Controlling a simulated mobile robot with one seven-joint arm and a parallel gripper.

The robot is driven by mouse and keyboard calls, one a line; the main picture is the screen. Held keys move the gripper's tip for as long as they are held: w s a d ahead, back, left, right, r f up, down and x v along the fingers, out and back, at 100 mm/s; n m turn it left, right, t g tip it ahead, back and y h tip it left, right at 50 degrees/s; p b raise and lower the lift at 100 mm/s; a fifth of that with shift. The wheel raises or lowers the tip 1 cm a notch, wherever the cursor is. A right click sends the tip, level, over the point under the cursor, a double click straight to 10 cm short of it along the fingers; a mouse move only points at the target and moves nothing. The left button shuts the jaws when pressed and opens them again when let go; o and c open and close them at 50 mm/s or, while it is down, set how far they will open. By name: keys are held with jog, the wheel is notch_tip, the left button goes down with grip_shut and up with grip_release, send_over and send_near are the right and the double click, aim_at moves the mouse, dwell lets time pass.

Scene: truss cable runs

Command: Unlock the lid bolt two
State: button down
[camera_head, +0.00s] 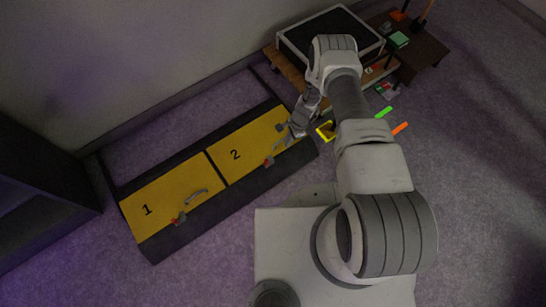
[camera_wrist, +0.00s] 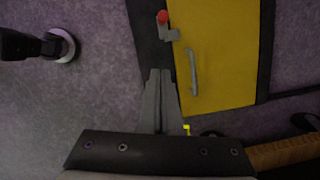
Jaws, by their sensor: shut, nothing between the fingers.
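The long dark case (camera_head: 205,215) on the floor has two yellow lids marked 1 and 2. Lid two (camera_head: 228,167) is the right one and lies flat; its yellow face also shows in the wrist view (camera_wrist: 225,60). Its bolt with a red knob (camera_head: 268,162) sits at the front edge; it shows in the wrist view (camera_wrist: 162,18) at the top. A grey handle (camera_wrist: 194,72) is beside it on the lid. My gripper (camera_wrist: 160,72) is shut and empty, over the case's dark edge, apart from the bolt. In the head view my gripper (camera_head: 293,129) is above lid two's right end.
Lid one (camera_head: 165,195) has its own handle and red-knobbed bolt (camera_head: 179,218). A low wooden stand with a black tray (camera_head: 330,30) is behind my arm. Green (camera_head: 384,112) and orange (camera_head: 400,128) strips lie to the right. Floor is clear in front of the case's left part.

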jog(key=b, duration=0.5)
send_near(273, 163)
jog(key=d+f, duration=0.1)
jog(key=f, duration=0.1)
jog(key=shift+w+d+f, duration=0.3)
jog(key=shift+d+f, duration=0.1)
jog(key=a, duration=0.1)
jog(key=s+a, duration=0.1)
jog(key=a, duration=0.1)
jog(key=shift+s+a, duration=0.15)
jog(key=shift+a, duration=0.35)
